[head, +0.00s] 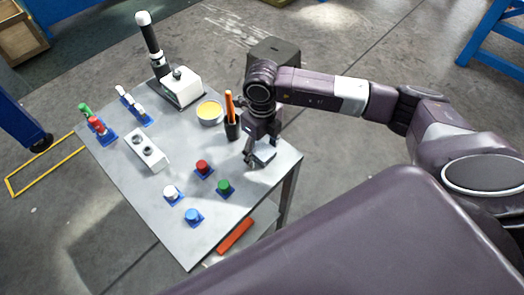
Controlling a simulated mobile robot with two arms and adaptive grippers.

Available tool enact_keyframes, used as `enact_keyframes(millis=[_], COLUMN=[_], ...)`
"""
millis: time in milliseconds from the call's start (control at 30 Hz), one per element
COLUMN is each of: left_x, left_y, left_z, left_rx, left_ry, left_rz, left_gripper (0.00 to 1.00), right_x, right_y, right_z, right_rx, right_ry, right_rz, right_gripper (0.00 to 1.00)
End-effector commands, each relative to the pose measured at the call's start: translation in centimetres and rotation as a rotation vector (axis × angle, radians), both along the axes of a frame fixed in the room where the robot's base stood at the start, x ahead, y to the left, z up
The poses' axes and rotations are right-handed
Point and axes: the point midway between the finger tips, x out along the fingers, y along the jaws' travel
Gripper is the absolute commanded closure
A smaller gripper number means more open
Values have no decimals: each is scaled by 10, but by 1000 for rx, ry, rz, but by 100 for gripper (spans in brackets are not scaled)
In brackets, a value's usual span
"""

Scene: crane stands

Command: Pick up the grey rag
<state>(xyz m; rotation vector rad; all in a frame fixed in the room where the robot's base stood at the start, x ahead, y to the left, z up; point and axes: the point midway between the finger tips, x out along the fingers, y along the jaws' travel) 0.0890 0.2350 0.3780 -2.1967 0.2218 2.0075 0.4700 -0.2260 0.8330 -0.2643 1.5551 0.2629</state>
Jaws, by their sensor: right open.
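My right gripper (257,154) points down at the right edge of the grey metal table (190,240), with its jaws open. A small light grey patch (266,154) shows right at its fingers, on or just above the tabletop. It may be the grey rag, partly hidden by the gripper, but it is too small to tell it surely from the finger parts. I cannot tell whether the fingers touch it. My left gripper is not in view.
A black cup (232,130) with orange sticks stands close left of my right gripper, beside a yellow-topped round tin (209,112). Red (203,168), green (224,187), white (171,192) and blue (194,216) knobs stand nearer the front. A white-and-black device (180,86) stands at the back.

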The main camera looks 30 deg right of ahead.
Motion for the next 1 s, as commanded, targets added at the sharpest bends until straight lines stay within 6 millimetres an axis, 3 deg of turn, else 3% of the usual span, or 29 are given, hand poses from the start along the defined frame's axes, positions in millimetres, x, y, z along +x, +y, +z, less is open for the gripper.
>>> enact_keyframes(millis=[67,467,767,1000], left_x=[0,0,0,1], left_y=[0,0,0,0], left_z=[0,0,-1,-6], left_rx=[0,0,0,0], left_ry=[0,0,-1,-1], left_rz=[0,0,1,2], left_gripper=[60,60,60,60], right_x=[0,0,1,2], right_y=[0,0,0,0], right_z=[0,0,3,26], right_rx=[0,1,2,1], right_ry=[0,0,-2,-5], right_rz=[0,0,-1,-1], right_gripper=[37,81,82,82])
